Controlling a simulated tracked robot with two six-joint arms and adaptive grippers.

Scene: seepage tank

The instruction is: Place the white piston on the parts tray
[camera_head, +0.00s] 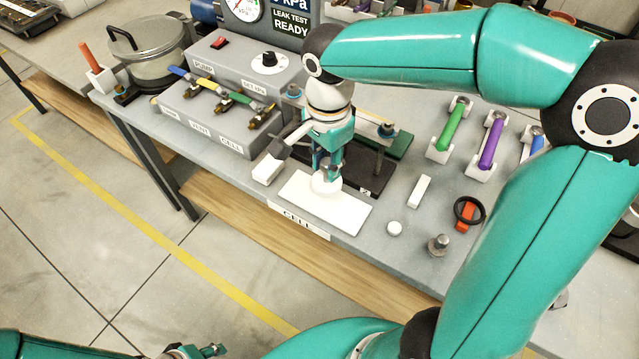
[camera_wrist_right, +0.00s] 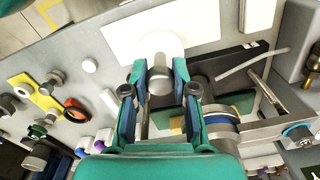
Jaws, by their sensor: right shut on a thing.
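The white piston (camera_head: 325,186) is a pale round piece between the fingers of my right gripper (camera_head: 328,170), which is shut on it and points down. It also shows in the right wrist view as a white cylinder (camera_wrist_right: 161,50) between the fingertips (camera_wrist_right: 160,78). The flat white parts tray (camera_head: 341,212) lies near the bench's front edge; it also shows in the right wrist view (camera_wrist_right: 122,40). The piston is over the tray's back part; I cannot tell whether it touches. My left gripper (camera_head: 207,351) is partly in view at the bottom left; its jaws are unclear.
A dark stand with a metal frame (camera_head: 370,165) is close behind the tray. A grey valve block (camera_head: 215,115) stands to the left. A white block (camera_head: 419,191), a white disc (camera_head: 394,228), a black ring (camera_head: 469,210) and a metal knob (camera_head: 438,244) lie to the right.

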